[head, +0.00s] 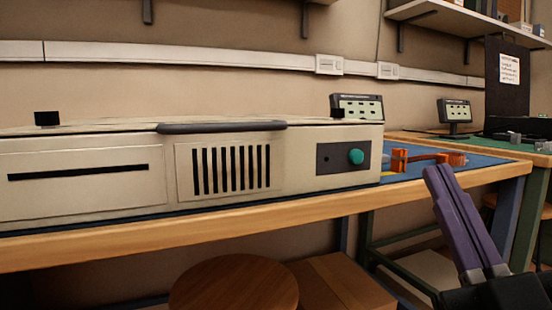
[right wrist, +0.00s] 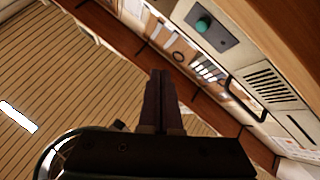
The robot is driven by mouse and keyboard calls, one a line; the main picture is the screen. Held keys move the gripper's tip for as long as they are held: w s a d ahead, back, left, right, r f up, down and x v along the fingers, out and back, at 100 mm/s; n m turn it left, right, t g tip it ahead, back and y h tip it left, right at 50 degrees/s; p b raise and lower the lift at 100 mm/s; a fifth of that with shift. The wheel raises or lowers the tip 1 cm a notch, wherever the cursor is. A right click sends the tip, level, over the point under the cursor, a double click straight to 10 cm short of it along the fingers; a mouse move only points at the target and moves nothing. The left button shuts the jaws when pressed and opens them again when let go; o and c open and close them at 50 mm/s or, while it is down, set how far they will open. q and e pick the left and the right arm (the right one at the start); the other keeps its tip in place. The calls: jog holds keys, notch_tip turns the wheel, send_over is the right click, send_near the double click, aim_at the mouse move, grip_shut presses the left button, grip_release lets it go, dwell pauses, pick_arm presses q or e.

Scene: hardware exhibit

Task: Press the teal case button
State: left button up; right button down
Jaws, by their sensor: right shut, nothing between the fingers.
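The teal case button (head: 355,157) is a round knob on a dark panel (head: 329,158) at the right end of the beige case's (head: 290,150) front. It also shows near the top of the right wrist view (right wrist: 203,23). My right gripper (head: 434,171) has purple fingers, shut and empty. In the head view it is to the right of the button and slightly lower, in front of the table edge, apart from the case. In the right wrist view its fingertips (right wrist: 160,74) point up the picture, below and left of the button. My left gripper is not in view.
The case stands on a wooden-edged workbench (head: 180,232) with a blue mat (head: 480,160). Orange parts (head: 430,157) lie right of the case. A small display (head: 357,106) stands behind it. A round stool (head: 235,284) and a wooden box (head: 340,284) are below the bench.

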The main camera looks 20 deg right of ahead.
aim_at(357, 157)
jog(key=w+b, duration=0.1)
jog(key=w, duration=0.1)
jog(key=w+b, duration=0.1)
jog(key=w, duration=0.2)
jog(key=w+b, duration=0.1)
jog(key=w, duration=0.2)
jog(key=shift+w+a+b, duration=0.2)
jog(key=shift+a+b, duration=0.15)
jog(key=shift+b, duration=0.05)
dwell(0.9)
dwell(0.7)
jog(key=shift+w, duration=0.4)
